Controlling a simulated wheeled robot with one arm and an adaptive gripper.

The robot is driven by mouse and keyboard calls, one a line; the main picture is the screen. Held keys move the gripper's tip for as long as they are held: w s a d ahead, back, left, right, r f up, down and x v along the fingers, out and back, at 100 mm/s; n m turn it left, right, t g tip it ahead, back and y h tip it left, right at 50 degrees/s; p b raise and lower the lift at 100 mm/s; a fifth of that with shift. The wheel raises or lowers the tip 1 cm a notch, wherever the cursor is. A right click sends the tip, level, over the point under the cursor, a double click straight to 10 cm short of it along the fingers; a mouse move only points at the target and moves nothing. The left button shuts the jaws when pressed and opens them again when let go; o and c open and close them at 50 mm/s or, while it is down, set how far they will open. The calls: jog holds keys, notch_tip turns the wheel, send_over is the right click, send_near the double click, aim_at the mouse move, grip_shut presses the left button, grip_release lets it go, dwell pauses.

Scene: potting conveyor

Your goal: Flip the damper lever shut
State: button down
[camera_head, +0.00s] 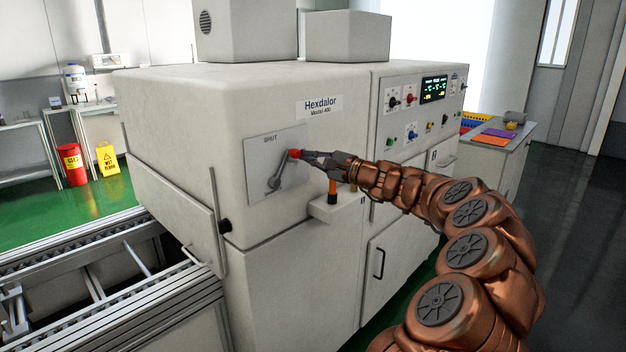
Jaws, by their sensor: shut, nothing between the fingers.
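The damper lever (281,169) is a grey arm with a red knob (295,154) at its upper end. It is mounted on a grey plate (258,150) marked SHUT at its upper left, on the white Hexdalor machine (250,100). The lever points up and to the right from its pivot, away from the SHUT mark. My gripper (304,156) is shut with nothing between its fingers. Its tips are at the right side of the red knob; I cannot tell whether they touch it.
A small ledge (337,205) with an orange-handled tool (332,190) juts out below my gripper. A control panel (420,100) with knobs and a display is at right. A conveyor (100,265) runs at lower left.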

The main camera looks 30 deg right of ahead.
jog(key=a+n+b, duration=0.1)
jog(key=r+n+b, duration=0.1)
jog(key=n+b, duration=0.1)
jog(key=shift+s+a+r, duration=0.1)
jog(key=shift+s+a, duration=0.1)
jog(key=shift+a, duration=0.2)
jog(key=a+n+b, duration=0.1)
jog(key=a+r+n+b, duration=0.1)
jog(key=b, duration=0.1)
jog(key=a+n+g+b, duration=0.1)
jog(key=shift+s+r+n+b, duration=0.35)
jog(key=shift+r+n, duration=0.05)
jog(key=shift+d, duration=0.1)
send_near(295, 150)
jog(key=s+d+r, duration=0.1)
jog(key=d, duration=0.1)
jog(key=shift+s+d+r+p, duration=0.3)
jog(key=shift+s+d+r, duration=0.05)
jog(key=shift+r, duration=0.05)
dwell(0.4)
dwell(0.7)
